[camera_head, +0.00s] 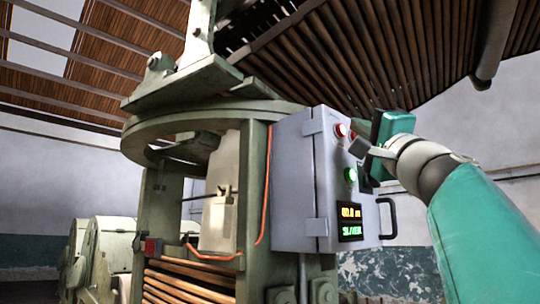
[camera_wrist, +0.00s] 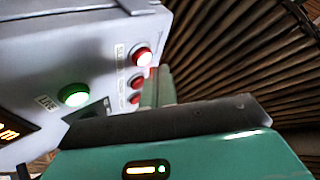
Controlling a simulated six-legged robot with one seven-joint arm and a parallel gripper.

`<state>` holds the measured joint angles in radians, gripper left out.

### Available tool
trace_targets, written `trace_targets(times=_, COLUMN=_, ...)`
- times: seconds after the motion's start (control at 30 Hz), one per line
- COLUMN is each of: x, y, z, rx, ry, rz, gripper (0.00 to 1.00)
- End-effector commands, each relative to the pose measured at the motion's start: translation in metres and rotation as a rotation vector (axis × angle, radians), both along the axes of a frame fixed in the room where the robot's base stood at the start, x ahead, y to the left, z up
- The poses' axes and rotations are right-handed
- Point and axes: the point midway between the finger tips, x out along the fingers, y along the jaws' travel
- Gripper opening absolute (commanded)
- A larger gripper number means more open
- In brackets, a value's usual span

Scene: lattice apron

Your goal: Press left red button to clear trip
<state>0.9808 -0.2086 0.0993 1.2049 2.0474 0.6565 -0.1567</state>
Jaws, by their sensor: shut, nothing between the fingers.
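A grey control box (camera_head: 295,185) carries red buttons on its front. In the head view the leftmost red button (camera_head: 340,130) looks lit, and a second red one shows partly beside it. In the wrist view the nearest red button (camera_wrist: 142,56) has a bright face and looks like the same one. Two smaller red buttons (camera_wrist: 136,82) sit below it in the picture. My gripper (camera_head: 358,147) is shut and empty in front of the panel, close to the red row. Its tips partly hide the panel, and I cannot tell whether they touch anything.
A lit green button (camera_head: 350,174) and a display (camera_head: 350,222) sit lower on the panel. A black handle (camera_head: 388,218) sticks out at the box's right. A green machine frame (camera_head: 150,215) with orange cable stands left of the box.

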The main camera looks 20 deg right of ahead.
Motion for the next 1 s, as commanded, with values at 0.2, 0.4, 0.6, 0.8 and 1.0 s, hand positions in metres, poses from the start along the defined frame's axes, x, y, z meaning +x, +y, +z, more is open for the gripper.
trace_targets(times=0.2, x=0.0, y=0.0, z=0.0, rx=0.0, ry=0.0, rz=0.0, gripper=0.0)
trace_targets(times=0.4, x=0.0, y=0.0, z=0.0, rx=0.0, ry=0.0, rz=0.0, gripper=0.0)
trace_targets(times=0.6, x=0.0, y=0.0, z=0.0, rx=0.0, ry=0.0, rz=0.0, gripper=0.0)
trace_targets(times=0.8, x=0.0018, y=0.0008, z=0.0, rx=0.0, ry=0.0, rz=0.001, gripper=0.0)
trace_targets(times=1.0, x=0.0079, y=0.0032, z=0.0, rx=0.0, ry=0.0, rz=0.002, gripper=0.0)
